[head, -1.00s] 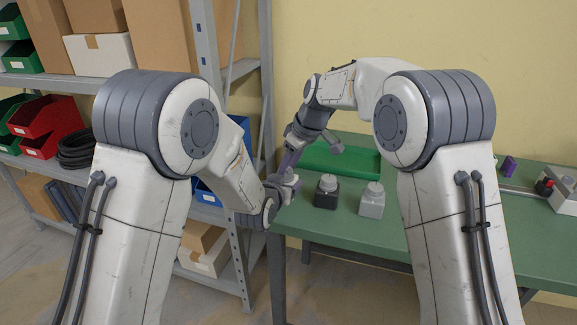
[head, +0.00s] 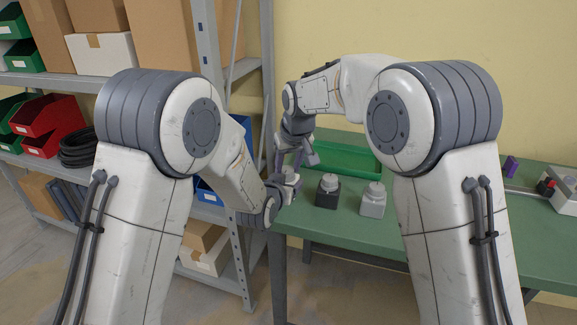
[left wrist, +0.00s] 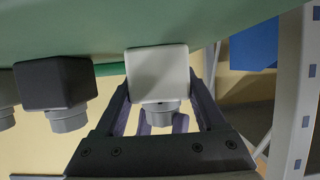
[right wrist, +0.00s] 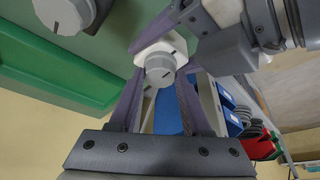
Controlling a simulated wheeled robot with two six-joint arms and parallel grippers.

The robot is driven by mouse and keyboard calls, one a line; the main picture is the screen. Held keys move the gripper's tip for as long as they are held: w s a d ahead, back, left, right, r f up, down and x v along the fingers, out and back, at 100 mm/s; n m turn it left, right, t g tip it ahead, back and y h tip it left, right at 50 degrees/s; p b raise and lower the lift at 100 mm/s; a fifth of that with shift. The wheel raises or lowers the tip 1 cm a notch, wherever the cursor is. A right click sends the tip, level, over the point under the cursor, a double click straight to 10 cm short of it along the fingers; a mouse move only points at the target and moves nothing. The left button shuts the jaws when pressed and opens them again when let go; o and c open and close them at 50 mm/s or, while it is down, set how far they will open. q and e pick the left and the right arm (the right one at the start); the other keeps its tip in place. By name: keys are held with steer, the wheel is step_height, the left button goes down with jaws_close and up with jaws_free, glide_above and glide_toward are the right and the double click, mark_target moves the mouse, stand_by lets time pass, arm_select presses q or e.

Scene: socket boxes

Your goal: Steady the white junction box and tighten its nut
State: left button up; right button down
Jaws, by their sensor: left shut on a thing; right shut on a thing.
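The white junction box (left wrist: 158,72) sits near the table's left end. It also shows in the right wrist view (right wrist: 152,46), with its round grey nut (right wrist: 160,69) on top. The left wrist view sees the box upside down, with the nut (left wrist: 160,116) below it. My left gripper (left wrist: 159,98) is shut on the box, one finger on each side. My right gripper (right wrist: 160,76) comes from above and is shut on the nut. In the head view both grippers overlap around the box and hide most of it.
A black box (head: 326,196) and a grey box (head: 372,204), each with a grey nut, stand to the right on the green table (head: 430,229). A green tray (head: 350,160) lies behind. A metal shelf (head: 213,90) stands close on the left.

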steer(key=shift+m, duration=0.3)
steer(key=shift+c, duration=1.7)
jaws_free()
steer(key=v, duration=1.2)
steer(key=shift+a, duration=0.1)
arm_select(q)
steer(key=o, duration=1.5)
